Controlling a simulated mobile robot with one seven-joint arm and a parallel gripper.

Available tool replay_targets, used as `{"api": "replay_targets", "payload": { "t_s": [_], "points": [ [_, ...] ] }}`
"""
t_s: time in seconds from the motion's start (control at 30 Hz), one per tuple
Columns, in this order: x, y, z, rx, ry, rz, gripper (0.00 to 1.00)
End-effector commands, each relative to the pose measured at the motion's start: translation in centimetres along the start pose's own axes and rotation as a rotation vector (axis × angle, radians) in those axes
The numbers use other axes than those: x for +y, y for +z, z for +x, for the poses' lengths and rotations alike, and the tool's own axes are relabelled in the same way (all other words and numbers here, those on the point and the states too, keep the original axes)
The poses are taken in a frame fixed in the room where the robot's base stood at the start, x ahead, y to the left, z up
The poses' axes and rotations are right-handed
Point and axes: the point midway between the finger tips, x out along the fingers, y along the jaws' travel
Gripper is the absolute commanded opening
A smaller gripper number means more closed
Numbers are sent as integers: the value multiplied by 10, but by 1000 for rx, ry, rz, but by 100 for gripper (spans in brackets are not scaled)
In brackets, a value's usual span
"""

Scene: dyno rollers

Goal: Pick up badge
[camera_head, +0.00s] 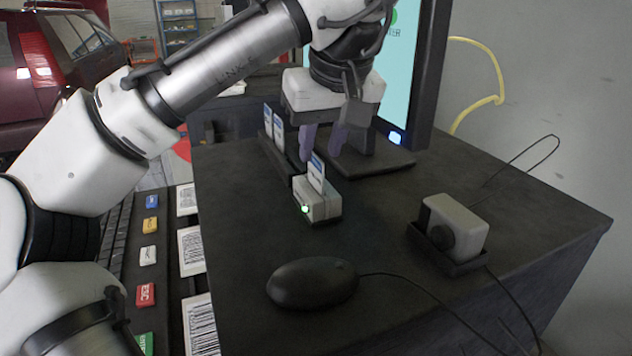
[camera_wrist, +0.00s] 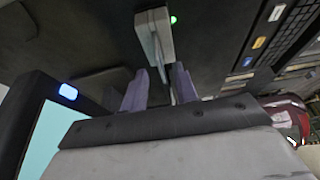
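A white and blue badge (camera_head: 317,171) stands upright in a small light-grey reader box (camera_head: 324,208) with a lit green light. In the wrist view the badge (camera_wrist: 160,58) shows as a thin, nearly edge-on plate reaching from the reader (camera_wrist: 153,22) toward the gap between my fingers. My gripper (camera_head: 320,153) is above and just behind the badge, its two purple fingers apart. The wrist view also shows the fingers (camera_wrist: 160,72) spread, one on each side of the badge's upper edge. I cannot tell whether either finger touches it.
More badges (camera_head: 273,124) stand in a dark rack (camera_head: 280,158) behind left. A monitor (camera_head: 415,80) stands close behind my gripper. A black mouse (camera_head: 312,284) and a grey device in a dark holder (camera_head: 455,224) are in front. The black table (camera_head: 385,210) is clear between them.

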Motion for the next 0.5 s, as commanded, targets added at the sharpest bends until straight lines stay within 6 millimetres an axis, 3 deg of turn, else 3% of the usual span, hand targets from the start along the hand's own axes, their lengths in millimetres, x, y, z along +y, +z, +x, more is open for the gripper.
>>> {"api": "replay_targets", "payload": {
  "t_s": [0.5],
  "points": [
    [0,-2,51,-1,-1,0,29]
  ]
}}
